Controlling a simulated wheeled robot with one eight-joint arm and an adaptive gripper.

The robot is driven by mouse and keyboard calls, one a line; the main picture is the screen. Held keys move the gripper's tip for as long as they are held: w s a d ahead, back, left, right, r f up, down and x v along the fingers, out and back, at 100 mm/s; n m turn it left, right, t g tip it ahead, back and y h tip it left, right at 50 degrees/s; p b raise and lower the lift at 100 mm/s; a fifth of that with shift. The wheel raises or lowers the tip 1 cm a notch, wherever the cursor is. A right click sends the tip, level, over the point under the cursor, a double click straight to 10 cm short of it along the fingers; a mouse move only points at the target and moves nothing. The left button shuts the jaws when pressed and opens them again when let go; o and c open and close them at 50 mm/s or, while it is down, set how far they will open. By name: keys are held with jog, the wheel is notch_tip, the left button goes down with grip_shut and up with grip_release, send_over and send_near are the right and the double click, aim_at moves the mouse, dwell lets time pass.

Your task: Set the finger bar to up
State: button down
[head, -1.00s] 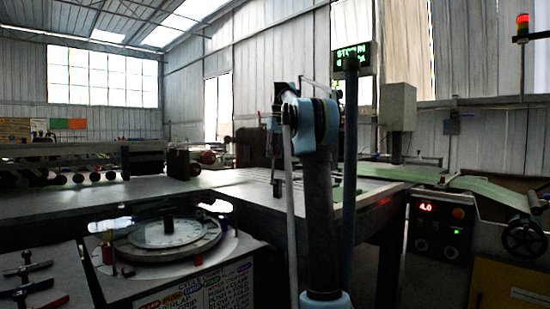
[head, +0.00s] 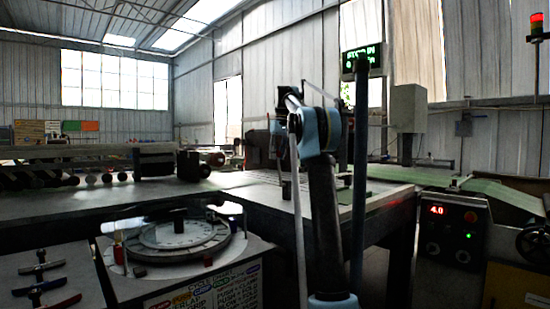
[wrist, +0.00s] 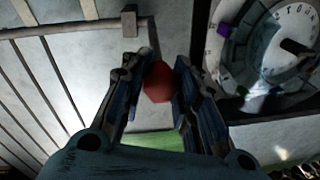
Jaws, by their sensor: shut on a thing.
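My gripper (wrist: 160,88) shows in the wrist view with its two dark fingers closed on a round red knob (wrist: 158,84). The knob sits between the fingertips. A thin grey bar (wrist: 75,28) with a small block (wrist: 129,22) at its end runs across the upper left of the wrist view. It may be the finger bar, but I cannot tell whether the knob belongs to it. In the head view my arm hides much of the table behind it, and I cannot make out the fingertips or the knob there.
A round dial (head: 178,236) stands on a stand at left; a lettered dial (wrist: 270,50) fills the wrist view's upper right. Tools (head: 40,283) lie at lower left. A control panel (head: 452,235) with a red 4.0 readout stands at right. The long table (head: 90,200) extends left.

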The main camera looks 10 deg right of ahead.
jog(key=shift+w+a, duration=0.1)
jog(key=shift+w, duration=0.05)
jog(key=c, duration=1.2)
grip_release()
jog(key=shift+r, duration=0.1)
jog(key=shift+w+d+r, duration=0.1)
jog(key=shift+d+r, duration=0.15)
jog(key=shift+r, duration=1.55)
jog(key=shift+d+r, duration=0.2)
jog(key=shift+r, duration=1.55)
